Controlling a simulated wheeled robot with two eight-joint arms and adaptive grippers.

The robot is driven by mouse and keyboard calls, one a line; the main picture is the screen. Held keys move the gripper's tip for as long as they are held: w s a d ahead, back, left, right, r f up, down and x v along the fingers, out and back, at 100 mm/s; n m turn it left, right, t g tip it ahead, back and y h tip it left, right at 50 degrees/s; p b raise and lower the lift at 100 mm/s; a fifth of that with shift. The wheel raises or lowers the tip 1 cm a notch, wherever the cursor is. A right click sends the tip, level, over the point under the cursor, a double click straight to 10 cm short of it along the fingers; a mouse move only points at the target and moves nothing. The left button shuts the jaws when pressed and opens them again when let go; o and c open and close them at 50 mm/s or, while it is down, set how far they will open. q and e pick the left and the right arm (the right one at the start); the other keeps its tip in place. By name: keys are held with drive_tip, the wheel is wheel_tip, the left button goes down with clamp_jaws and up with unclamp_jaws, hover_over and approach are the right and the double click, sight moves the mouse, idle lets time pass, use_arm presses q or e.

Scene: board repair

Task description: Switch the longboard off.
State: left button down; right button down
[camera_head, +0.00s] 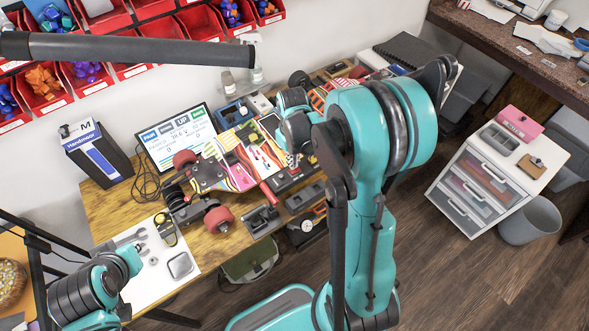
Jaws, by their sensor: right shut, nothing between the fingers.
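The longboard (243,178) lies upside down across the wooden workbench, with a bright patterned deck and red wheels (219,219) at its near left end. Its middle and far part are partly hidden behind my right arm. My right gripper (293,162) is over the middle of the board, shut and empty; its fingertips are small and partly hidden, and I cannot tell whether they touch the board. The board's power switch is too small to make out. My left arm shows at the lower left; its gripper is not in view.
A lit monitor (178,134) and a dark box (100,156) stand behind the board. Red bins (45,88) hang on the wall. A white mat (140,283) with small tools lies at the bench's left. A drawer unit (489,178) and a grey bin (529,222) stand right, on open floor.

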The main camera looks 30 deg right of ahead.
sight(292, 172)
drive_tip(key=shift+f+b, duration=1.2)
drive_tip(key=shift+f, duration=0.15)
idle(0.7)
drive_tip(key=shift+r+p, duration=2.65)
drive_tip(key=shift+r, duration=0.95)
drive_tip(key=shift+s+a+r, duration=0.15)
drive_tip(key=shift+a+r, duration=0.05)
drive_tip(key=shift+a, duration=0.05)
drive_tip(key=s+a+r+m+t+b, duration=0.1)
drive_tip(key=s+a+r+t+b, duration=0.4)
drive_tip(key=s+a, duration=0.5)
drive_tip(key=shift+s+r+t+b, duration=0.2)
drive_tip(key=shift+s+t+b, duration=0.2)
drive_tip(key=shift+t+b, duration=0.45)
